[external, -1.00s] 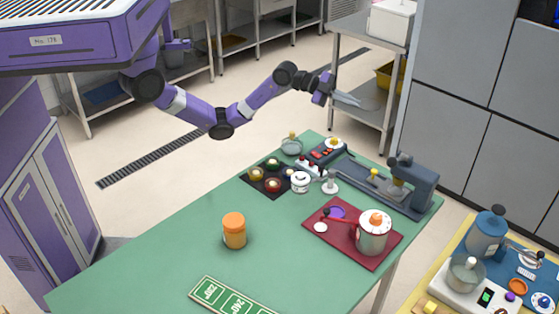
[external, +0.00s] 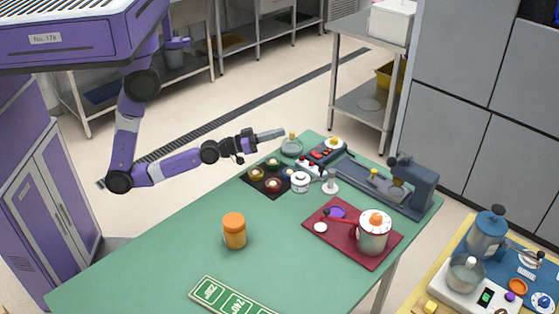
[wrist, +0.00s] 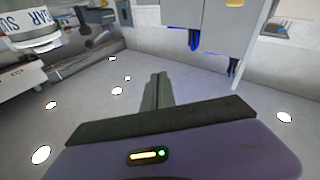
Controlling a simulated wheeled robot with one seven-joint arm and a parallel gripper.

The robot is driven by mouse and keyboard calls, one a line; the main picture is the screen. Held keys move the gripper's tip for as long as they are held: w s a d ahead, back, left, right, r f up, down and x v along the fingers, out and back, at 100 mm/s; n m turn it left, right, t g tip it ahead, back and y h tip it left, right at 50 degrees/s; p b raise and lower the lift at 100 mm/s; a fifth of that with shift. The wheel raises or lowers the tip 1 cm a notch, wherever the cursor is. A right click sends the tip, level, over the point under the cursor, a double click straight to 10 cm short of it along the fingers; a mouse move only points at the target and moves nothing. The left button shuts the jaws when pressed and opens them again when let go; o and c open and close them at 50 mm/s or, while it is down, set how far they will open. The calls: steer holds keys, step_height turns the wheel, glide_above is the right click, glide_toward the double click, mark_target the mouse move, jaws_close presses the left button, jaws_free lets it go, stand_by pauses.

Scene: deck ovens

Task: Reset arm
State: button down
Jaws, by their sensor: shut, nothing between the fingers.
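My arm is folded at the left of the table in the external view, with the forearm reaching right. My gripper (external: 272,135) is shut and empty, pointing right, and appears in the picture near the table's far edge by a small glass bowl (external: 291,147). I cannot tell its exact height over the table. In the wrist view the shut fingers (wrist: 157,90) lie together, with nothing between them and floor behind.
The green table (external: 180,260) holds an orange jar (external: 234,232), a dark tray (external: 252,184) of small bowls, a red mat (external: 362,260) with a white pot (external: 372,236), and a grey press (external: 412,185). A metal shelf (external: 350,60) stands behind. The floor left of the table is open.

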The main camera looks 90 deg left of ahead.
steer(key=s+d+f+m+g+h, duration=0.1)
steer(key=s+f, duration=0.2)
steer(key=s, duration=0.6)
steer(key=s+d+f+m+g+h, duration=0.1)
steer(key=s+f+g, duration=0.1)
steer(key=s, duration=0.7)
steer(key=s+f+m+g, duration=0.1)
steer(key=s+f, duration=0.3)
steer(key=s, duration=0.5)
steer(key=shift+d+f+m+g+h, duration=0.3)
steer(key=shift+d+g+h, duration=0.1)
steer(key=shift+g, duration=0.3)
